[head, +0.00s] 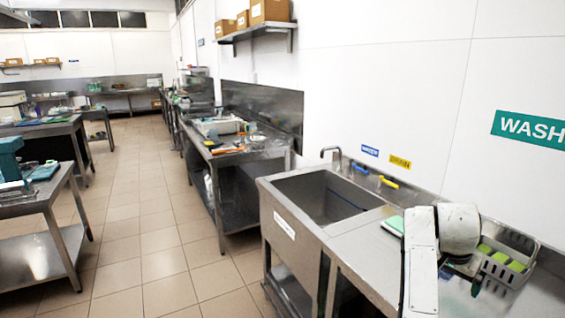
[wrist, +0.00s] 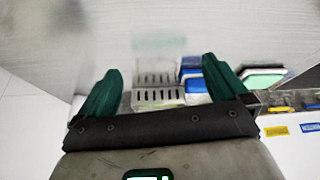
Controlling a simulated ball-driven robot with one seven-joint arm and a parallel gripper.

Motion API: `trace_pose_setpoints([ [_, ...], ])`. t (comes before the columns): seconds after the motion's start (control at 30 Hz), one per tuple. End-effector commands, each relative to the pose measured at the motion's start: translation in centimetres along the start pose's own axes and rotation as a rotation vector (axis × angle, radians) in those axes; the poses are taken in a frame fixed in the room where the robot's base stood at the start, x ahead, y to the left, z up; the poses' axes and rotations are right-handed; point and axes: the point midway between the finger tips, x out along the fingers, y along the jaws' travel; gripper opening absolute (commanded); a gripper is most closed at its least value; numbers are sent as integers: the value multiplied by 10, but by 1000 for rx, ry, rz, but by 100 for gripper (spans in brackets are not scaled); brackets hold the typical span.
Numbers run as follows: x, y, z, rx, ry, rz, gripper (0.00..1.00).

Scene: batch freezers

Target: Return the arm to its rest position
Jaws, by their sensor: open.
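My gripper (wrist: 161,82) shows in the wrist view with its two dark green fingers spread wide apart and nothing between them. In the head view my arm reaches in at the lower right, over the steel counter (head: 362,250) beside the sink. The arm's pale links hide part of the counter, and the gripper is mostly hidden below them there. A slotted pale basket (wrist: 158,95) shows beyond the fingers in the wrist view.
The sink (head: 335,197) lies left of my arm, with a faucet (head: 331,153) and blue and yellow tap handles (head: 388,181) behind. The wall with the WASH sign (head: 530,129) bounds the right. A shelf (head: 257,33) hangs farther off. The tiled aisle (head: 150,215) is clear.

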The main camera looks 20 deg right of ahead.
Motion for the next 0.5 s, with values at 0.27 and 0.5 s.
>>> trace_pose_setpoints([
  [0.27,17,-5,65,-225,43,-65,100],
  [0.5,21,-6,164,-558,79,-197,100],
])
